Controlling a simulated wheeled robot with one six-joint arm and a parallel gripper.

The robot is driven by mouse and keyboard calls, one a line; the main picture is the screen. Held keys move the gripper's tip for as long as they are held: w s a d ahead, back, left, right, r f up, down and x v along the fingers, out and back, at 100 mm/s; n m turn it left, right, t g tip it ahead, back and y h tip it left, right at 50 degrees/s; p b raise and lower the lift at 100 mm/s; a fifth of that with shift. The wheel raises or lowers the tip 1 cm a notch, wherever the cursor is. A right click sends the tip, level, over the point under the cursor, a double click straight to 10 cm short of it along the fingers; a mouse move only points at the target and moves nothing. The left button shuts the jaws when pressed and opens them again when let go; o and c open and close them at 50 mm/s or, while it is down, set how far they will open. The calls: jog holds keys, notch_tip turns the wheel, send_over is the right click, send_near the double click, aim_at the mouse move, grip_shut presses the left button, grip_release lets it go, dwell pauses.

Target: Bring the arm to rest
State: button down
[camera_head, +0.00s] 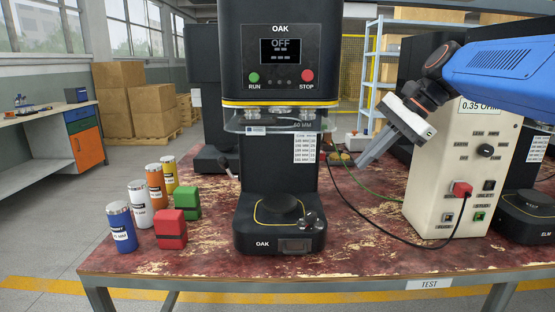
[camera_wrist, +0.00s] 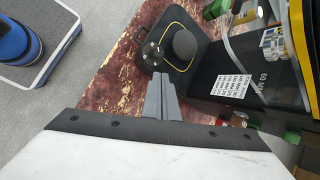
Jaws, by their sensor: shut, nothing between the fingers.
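My gripper (camera_head: 366,160) hangs at the end of my blue arm, right of the OAK seamer in the head view. Its two grey fingers are together with nothing between them. They also show in the wrist view (camera_wrist: 163,97), pointing toward the seamer's base. The OAK seamer (camera_head: 279,50) stands upright on the table, its display reading OFF, with a green RUN and a red STOP button. Its round plate (camera_head: 278,208) is bare. The fingers appear apart from the seamer.
White (camera_head: 140,207), blue (camera_head: 121,227), orange (camera_head: 156,187) and yellow (camera_head: 169,174) cans stand at the table's left, beside red (camera_head: 171,230) and green (camera_head: 187,202) blocks. A cream tester box (camera_head: 455,180) with cables stands close beneath my arm. The front table strip (camera_head: 370,262) is clear.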

jog(key=s+d+f+n+t+h, duration=0.1)
jog(key=s+f+n, duration=0.3)
jog(key=s+f, duration=0.4)
jog(key=s+d+f+n+h, duration=0.3)
jog(key=s+d+f+n, duration=0.1)
jog(key=s+f, duration=0.4)
jog(key=s+d+f+n+t+h, duration=0.1)
jog(key=s+f+n, duration=0.3)
jog(key=s+f, duration=0.4)
jog(key=shift+s+d+f+t+h, duration=0.2)
jog(key=shift+d+f+t+h, duration=0.1)
jog(key=shift+d+f+h, duration=0.5)
